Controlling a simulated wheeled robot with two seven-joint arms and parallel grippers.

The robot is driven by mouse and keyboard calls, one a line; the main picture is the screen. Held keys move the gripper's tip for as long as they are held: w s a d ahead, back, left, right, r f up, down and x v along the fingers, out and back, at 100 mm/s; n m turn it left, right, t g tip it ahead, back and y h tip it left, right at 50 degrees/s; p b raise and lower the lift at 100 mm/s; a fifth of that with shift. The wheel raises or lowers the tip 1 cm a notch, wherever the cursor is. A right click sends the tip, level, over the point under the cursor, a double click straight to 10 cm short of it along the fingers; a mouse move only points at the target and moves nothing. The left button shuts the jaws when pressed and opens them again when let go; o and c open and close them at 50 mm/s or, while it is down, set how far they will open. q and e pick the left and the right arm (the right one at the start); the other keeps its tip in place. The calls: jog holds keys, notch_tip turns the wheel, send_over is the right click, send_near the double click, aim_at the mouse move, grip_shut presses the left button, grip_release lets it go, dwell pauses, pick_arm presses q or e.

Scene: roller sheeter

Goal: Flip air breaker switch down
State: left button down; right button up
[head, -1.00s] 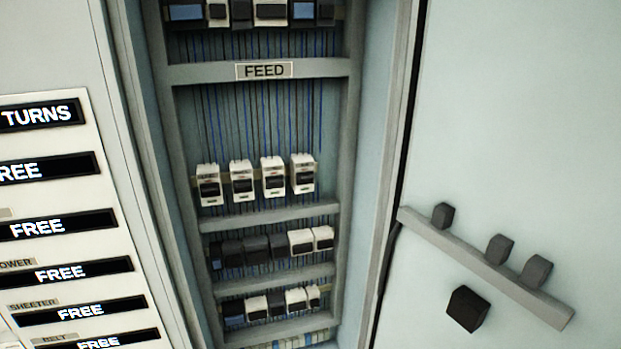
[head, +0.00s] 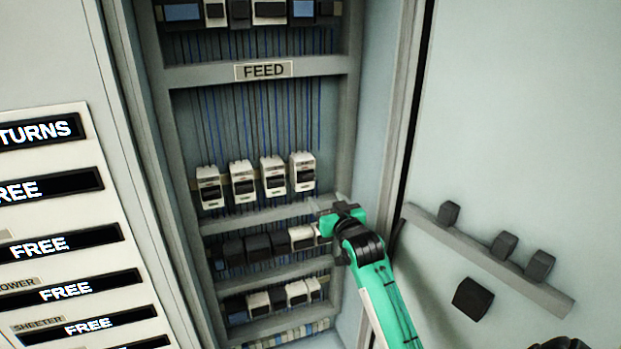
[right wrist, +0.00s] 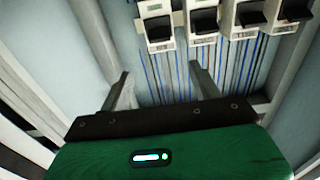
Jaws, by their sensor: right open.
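A row of several white breakers with black switches sits in the cabinet below the FEED label (head: 263,70). The rightmost breaker (head: 303,172) stands nearest my right gripper. The small labels are too blurred to tell which is the air breaker. My right gripper (head: 326,207) is open and empty, below and to the right of the row, in front of the cabinet's right side. In the right wrist view the open fingers (right wrist: 160,76) point toward the cabinet, with breakers (right wrist: 203,22) beyond them at the top, apart from the fingers.
Grey rails (head: 270,215) cross the cabinet, with lower rows of dark and white modules (head: 257,246). The cabinet's right side wall (head: 377,130) is close to my right arm. A panel with FREE displays (head: 50,242) stands at left, and a grey bar with dark knobs (head: 490,258) at right.

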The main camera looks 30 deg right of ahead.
aim_at(309, 176)
jog(key=p+x, duration=0.4)
jog(key=x, duration=0.7)
jog(key=shift+w, duration=0.3)
jog(key=shift+w+d+p, duration=0.2)
jog(key=shift+w+p, duration=0.25)
jog(key=shift+w, duration=0.25)
